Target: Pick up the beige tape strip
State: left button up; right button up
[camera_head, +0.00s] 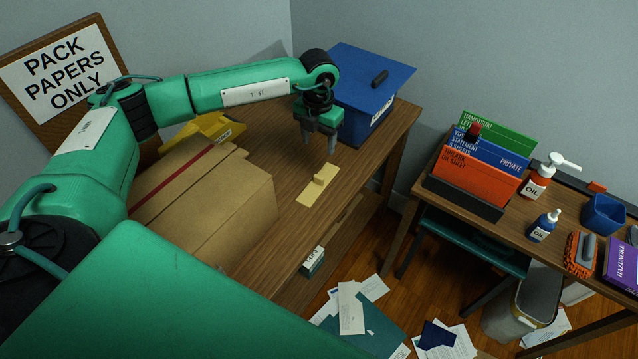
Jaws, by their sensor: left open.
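My left gripper (332,146) hangs pointing down above the table, behind and slightly right of the strip. Its fingers are open and empty, apart from the strip. My right gripper is not in view.
A cardboard box (225,210) stands left of the strip, with a yellow item (205,130) behind it. A blue lidded box (365,85) stands close behind my left gripper. Papers (350,308) litter the floor.

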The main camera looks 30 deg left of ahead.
pick_arm(q)
jog(key=f, duration=0.1)
send_over(319, 177)
jog(key=f, duration=0.8)
jog(key=shift+w+a+f+p, duration=0.15)
jog(key=shift+w+p, duration=0.05)
jog(key=shift+p, duration=0.15)
jog(key=shift+s+f, duration=0.1)
jog(key=shift+f, duration=0.45)
notch_tip(319, 177, down, 4)
jog(key=shift+f+p, duration=0.2)
jog(key=shift+p, duration=0.5)
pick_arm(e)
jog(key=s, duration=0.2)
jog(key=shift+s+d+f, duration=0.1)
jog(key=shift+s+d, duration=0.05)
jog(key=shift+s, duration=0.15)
pick_arm(q)
jog(key=shift+c, duration=0.3)
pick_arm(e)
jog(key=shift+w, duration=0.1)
pick_arm(q)
jog(key=c, duration=0.7)
jog(key=shift+r, duration=0.15)
jog(key=shift+c, duration=0.8)
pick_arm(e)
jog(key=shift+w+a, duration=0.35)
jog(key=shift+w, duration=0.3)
